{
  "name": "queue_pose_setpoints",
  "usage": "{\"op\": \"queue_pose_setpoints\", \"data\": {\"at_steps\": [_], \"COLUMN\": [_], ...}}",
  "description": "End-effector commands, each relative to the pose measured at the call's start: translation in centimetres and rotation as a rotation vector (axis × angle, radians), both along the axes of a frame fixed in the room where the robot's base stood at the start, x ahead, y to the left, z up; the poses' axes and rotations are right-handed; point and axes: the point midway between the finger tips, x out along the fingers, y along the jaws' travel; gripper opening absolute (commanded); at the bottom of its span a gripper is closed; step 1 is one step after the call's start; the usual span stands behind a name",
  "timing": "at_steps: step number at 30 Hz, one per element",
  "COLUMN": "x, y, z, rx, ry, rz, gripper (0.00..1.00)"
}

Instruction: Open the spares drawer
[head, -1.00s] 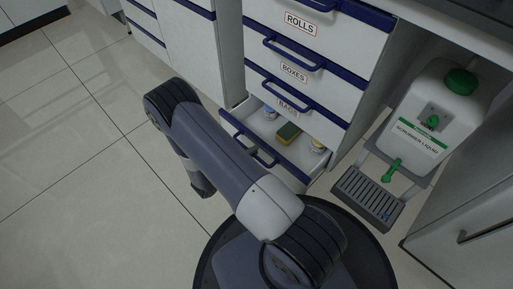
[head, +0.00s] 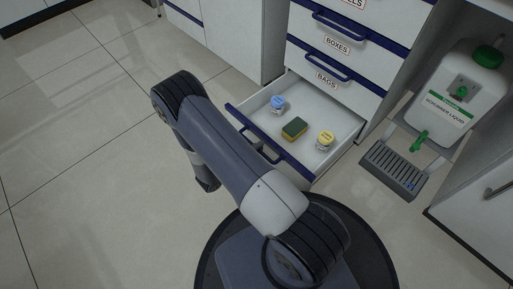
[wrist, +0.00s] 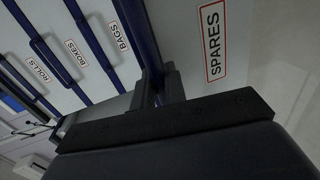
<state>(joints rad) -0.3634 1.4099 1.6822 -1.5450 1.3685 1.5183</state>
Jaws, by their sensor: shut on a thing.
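The spares drawer (head: 296,163) is the lowest one. It stands well out from the cabinet, and its inside shows in the head view. In it are a blue-lidded jar (head: 278,105), a green and yellow sponge (head: 294,129) and a yellow-lidded jar (head: 325,141). Its white front with the SPARES label (wrist: 215,40) shows in the wrist view. My gripper (wrist: 160,88) is shut on the drawer's handle; the fingers hide most of the grip. In the head view my arm hides the gripper.
Drawers labelled BAGS (head: 327,80) and BOXES (head: 337,46) above are shut. A scrubber liquid canister (head: 452,95) stands on the right above a grey drip tray (head: 395,170). The tiled floor (head: 80,150) on the left is clear.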

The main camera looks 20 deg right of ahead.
Motion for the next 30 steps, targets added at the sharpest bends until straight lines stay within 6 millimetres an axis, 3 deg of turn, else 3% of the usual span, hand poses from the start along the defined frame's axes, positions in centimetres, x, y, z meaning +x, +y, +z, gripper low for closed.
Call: {"op": "queue_pose_setpoints", "data": {"at_steps": [11,12,18,26,30], "x": [0.1,0.1,0.1,0.0,-0.3], "y": [0.1,0.1,0.0,0.2,1.2], "z": [-0.1,-0.1,0.0,0.0,0.4], "rx": [0.002,0.002,0.001,0.0,0.0], "ry": [-0.001,-0.001,-0.001,0.0,-0.001], "rz": [0.002,0.002,0.001,0.001,0.004], "gripper": [0.0,0.14,0.3,0.3,0.3]}}
